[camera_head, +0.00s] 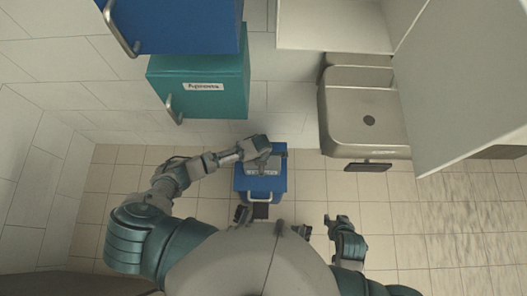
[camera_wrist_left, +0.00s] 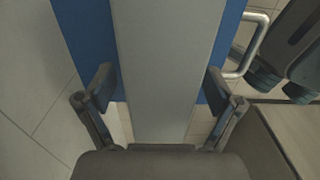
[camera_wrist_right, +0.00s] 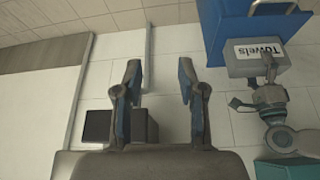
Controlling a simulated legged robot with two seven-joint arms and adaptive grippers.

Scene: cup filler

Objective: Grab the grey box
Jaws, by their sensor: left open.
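The grey box (camera_head: 265,166) lies on top of a small blue cabinet (camera_head: 262,186) in the head view. In the right wrist view its label reads "Towels" (camera_wrist_right: 258,57). My left gripper (camera_head: 258,150) is at the box. In the left wrist view the grey box (camera_wrist_left: 165,60) runs between its two spread fingers (camera_wrist_left: 158,88). The fingers are open, one on each side; a gap shows near their bases, and contact at the tips is unclear. My right gripper (camera_head: 338,226) is open and empty, away from the box; its spread fingers show in the right wrist view (camera_wrist_right: 158,80).
A teal cabinet (camera_head: 205,88) and a larger blue cabinet (camera_head: 175,22) hang on the wall at the upper left. A metal sink (camera_head: 365,115) is at the right. The blue cabinet's handle (camera_wrist_left: 258,45) stands close to the left gripper. Tiled floor is clear at the right.

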